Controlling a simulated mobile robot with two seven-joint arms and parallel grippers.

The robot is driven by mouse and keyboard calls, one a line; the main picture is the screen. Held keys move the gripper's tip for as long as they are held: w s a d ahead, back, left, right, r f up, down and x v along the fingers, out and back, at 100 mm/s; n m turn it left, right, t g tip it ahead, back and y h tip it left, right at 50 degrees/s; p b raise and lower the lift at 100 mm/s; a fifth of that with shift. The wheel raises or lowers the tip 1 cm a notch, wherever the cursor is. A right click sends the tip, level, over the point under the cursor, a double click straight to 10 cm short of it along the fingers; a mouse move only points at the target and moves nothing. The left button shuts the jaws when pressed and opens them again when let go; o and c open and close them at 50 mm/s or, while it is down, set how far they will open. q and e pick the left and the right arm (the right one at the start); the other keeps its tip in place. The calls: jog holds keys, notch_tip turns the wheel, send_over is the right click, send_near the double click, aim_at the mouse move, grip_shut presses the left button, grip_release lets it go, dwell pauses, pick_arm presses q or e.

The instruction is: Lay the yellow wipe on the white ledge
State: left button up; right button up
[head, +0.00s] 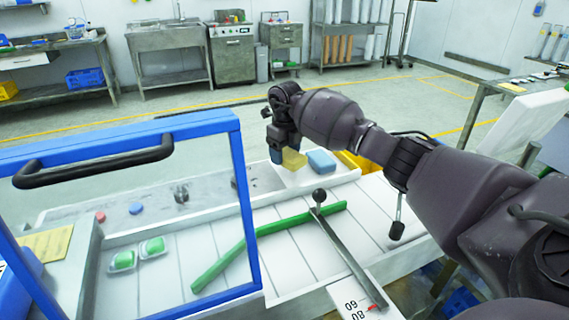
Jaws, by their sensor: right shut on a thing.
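My right gripper (283,148) reaches in from the right and points down, shut on the yellow wipe (294,160). The wipe is a small yellow block, partly covered by the fingers. It is over or at the white ledge (344,178) behind the slatted surface; I cannot tell whether it touches the ledge. A blue wipe or sponge (321,162) lies on the ledge just right of the yellow one. My left gripper is not in view.
A blue-framed clear guard with a black handle (95,160) stands at the left. A green bar (226,262) and a grey lever with a black knob (319,196) cross the white slats. Green packs (152,247) lie behind the guard. A yellow bin (356,161) stands beyond the ledge.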

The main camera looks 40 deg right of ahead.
aim_at(285, 162)
notch_tip(285, 162, down, 3)
jog(key=shift+f, duration=0.35)
jog(key=o, duration=0.9)
